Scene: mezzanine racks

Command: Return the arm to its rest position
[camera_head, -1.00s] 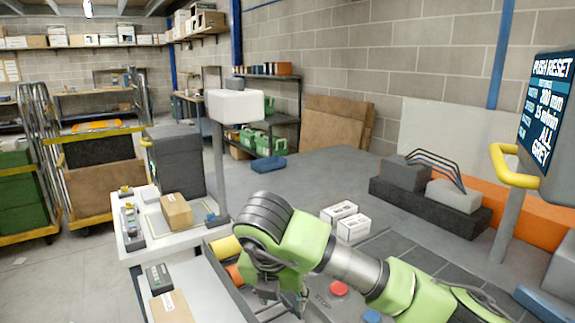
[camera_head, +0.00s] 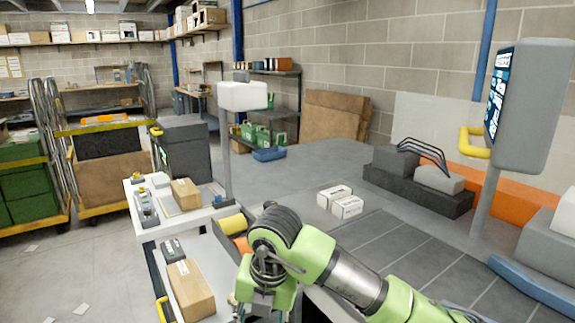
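My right arm, green and grey, comes in from the lower right. Its wrist bends down at the bottom middle, and my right gripper (camera_head: 262,307) points down at the lower edge. Its fingertips are cut off or hidden, so I cannot tell whether it is open or shut or holds anything. My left gripper is not in view.
A bench beside the gripper holds a cardboard box (camera_head: 190,290) and a yellow roll (camera_head: 232,224). Two small white boxes (camera_head: 341,202) lie on the grey surface beyond the arm.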

